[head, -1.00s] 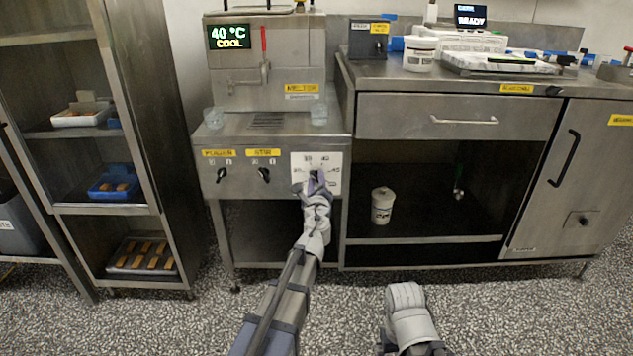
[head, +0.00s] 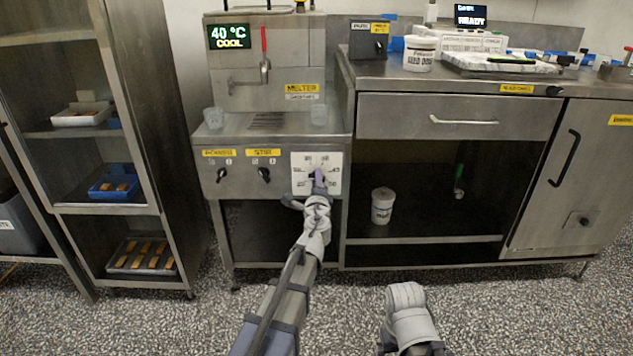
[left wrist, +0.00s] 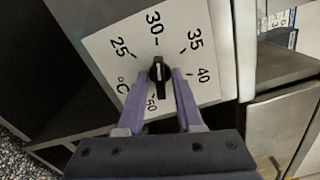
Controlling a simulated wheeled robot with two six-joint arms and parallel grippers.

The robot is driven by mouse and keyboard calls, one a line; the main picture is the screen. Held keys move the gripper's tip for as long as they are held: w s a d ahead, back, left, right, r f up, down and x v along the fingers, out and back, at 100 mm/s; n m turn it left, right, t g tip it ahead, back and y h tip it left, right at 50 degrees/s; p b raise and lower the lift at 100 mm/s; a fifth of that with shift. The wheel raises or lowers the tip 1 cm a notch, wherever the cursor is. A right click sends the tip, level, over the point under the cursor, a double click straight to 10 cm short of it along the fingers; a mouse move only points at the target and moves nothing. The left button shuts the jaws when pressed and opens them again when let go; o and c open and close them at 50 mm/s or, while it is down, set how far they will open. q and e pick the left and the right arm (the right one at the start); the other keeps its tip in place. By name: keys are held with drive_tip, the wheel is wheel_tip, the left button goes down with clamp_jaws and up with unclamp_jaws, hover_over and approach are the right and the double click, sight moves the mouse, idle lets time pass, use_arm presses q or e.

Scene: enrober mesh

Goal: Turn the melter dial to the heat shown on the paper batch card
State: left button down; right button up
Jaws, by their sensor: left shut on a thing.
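The melter (head: 265,95) has a display (head: 229,36) reading 40 °C COOL. Its white dial plate (head: 333,180) is on the front panel, at the right. In the left wrist view the dial plate (left wrist: 105,45) shows 25, 30, 35, 40 and, partly hidden, what looks like 50. The black dial knob (left wrist: 159,70) has a pale line pointing up the picture, roughly towards the 30 mark. My left gripper (head: 318,180) is shut on the knob, with a purple finger on each side in the left wrist view (left wrist: 160,84). I cannot make out a batch card.
Two black switches, POWER (head: 222,174) and STIR (head: 264,174), are left of the dial. A red-handled lever (head: 264,65) is above. A worktop (head: 385,75) with a white tub (head: 419,54) stands right, a tray rack (head: 135,120) left.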

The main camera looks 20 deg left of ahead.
idle(0.3)
use_arm(q)
drive_tip(key=c, duration=0.9)
unclamp_jaws()
drive_tip(key=v, duration=0.8)
drive_tip(key=shift+r, duration=0.1)
